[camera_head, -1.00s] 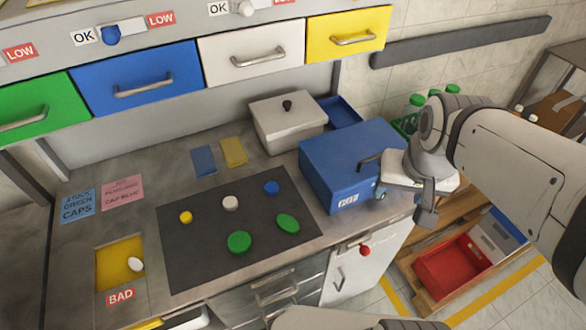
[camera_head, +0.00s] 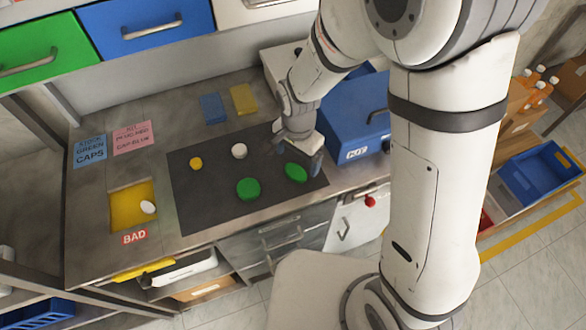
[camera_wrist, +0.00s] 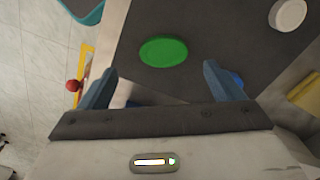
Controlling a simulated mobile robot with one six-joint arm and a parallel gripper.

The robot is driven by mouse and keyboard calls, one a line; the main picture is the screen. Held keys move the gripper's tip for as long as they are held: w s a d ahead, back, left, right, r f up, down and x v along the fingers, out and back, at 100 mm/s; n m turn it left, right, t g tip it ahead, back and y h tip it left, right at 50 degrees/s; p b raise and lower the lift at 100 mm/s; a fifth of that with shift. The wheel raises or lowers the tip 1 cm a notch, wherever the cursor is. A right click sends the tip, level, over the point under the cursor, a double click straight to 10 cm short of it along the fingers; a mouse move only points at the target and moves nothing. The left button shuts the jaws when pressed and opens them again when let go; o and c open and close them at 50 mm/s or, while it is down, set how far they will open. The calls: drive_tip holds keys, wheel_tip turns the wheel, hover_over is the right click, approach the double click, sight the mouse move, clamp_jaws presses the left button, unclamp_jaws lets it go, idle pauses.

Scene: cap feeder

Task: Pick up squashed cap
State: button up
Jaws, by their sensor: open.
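The squashed cap (camera_head: 296,172) is the oval green one at the right front of the dark mat (camera_head: 205,205), flatter in outline than the round green cap (camera_head: 248,190). In the wrist view the squashed cap (camera_wrist: 163,52) lies just beyond the fingertips, roughly centred between them. My gripper (camera_head: 298,157) is open and empty, above the mat's right part, beside the squashed cap. The fingers also show in the wrist view (camera_wrist: 160,74).
A white cap (camera_head: 239,151) and a yellow cap (camera_head: 196,163) lie on the mat. The blue box (camera_head: 350,130) stands close right of my gripper. The yellow BAD recess (camera_head: 125,210) holds a white cap (camera_head: 148,207). The mat's left front is clear.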

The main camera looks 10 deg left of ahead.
sight(296, 171)
drive_tip(key=shift+w+a+f+p, duration=0.1)
drive_tip(key=shift+f+p, duration=0.25)
drive_tip(key=shift+f, duration=1.15)
drive_tip(key=shift+a+f+p, duration=0.1)
drive_tip(key=shift+f+p, duration=0.25)
drive_tip(key=shift+f, duration=1.15)
drive_tip(key=c, duration=1.1)
drive_tip(key=shift+r, duration=0.2)
